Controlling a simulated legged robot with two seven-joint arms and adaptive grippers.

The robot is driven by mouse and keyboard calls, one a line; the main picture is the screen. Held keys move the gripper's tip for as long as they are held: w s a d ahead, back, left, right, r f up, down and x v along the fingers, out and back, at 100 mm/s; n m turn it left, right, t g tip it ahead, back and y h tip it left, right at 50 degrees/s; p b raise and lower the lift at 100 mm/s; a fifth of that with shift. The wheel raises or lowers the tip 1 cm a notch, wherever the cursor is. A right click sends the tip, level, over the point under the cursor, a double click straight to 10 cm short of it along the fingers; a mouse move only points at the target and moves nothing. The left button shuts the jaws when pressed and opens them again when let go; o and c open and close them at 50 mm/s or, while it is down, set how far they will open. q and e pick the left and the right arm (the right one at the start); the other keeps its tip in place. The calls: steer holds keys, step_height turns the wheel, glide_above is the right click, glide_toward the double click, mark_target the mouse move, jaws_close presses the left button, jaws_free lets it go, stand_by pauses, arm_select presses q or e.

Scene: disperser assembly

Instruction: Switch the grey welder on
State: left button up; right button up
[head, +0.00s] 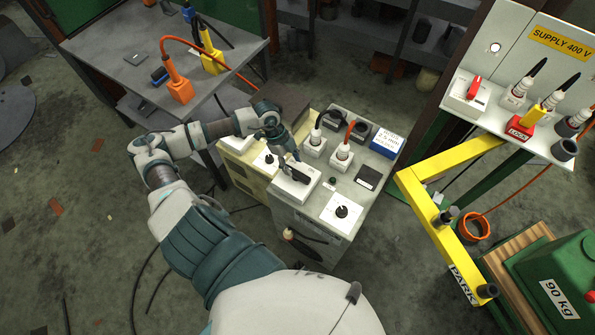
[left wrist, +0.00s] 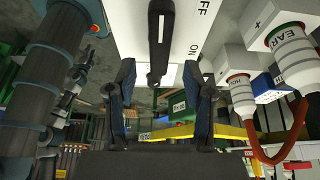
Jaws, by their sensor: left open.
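The grey welder (head: 315,222) stands at the centre of the head view. A white switch plate (head: 287,188) with a black lever (head: 298,175) is on its top. In the left wrist view the black lever (left wrist: 160,45) is seen close up on the white plate (left wrist: 128,22), with OFF and ON printed beside it. I cannot tell for sure which mark it points to. My left gripper (head: 289,158) is open at the lever. In the left wrist view its fingers (left wrist: 159,78) stand apart, one on each side of the lever's end. Contact cannot be told. My right gripper is not in view.
Two white sockets with plugs (head: 342,155), a blue-and-white box (head: 387,143) and a black-knobbed dial (head: 342,211) share the welder's top. A cream cabinet (head: 240,170) adjoins at left. A yellow frame (head: 440,225) and the supply panel (head: 520,75) stand at right.

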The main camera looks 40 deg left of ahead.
mark_target(295, 171)
arm_select(q)
step_height(295, 171, down, 4)
steer(key=shift+f, duration=0.1)
steer(key=shift+w+d+f, duration=0.1)
steer(key=shift+f, duration=0.1)
steer(key=shift+d, duration=0.6)
steer(key=shift+d+r, duration=0.2)
steer(key=shift+d, duration=0.25)
steer(key=shift+c, duration=0.5)
steer(key=shift+a, duration=0.15)
steer(key=c, duration=0.8)
steer(key=shift+a+f, duration=0.15)
steer(key=shift+a, duration=0.25)
jaws_close()
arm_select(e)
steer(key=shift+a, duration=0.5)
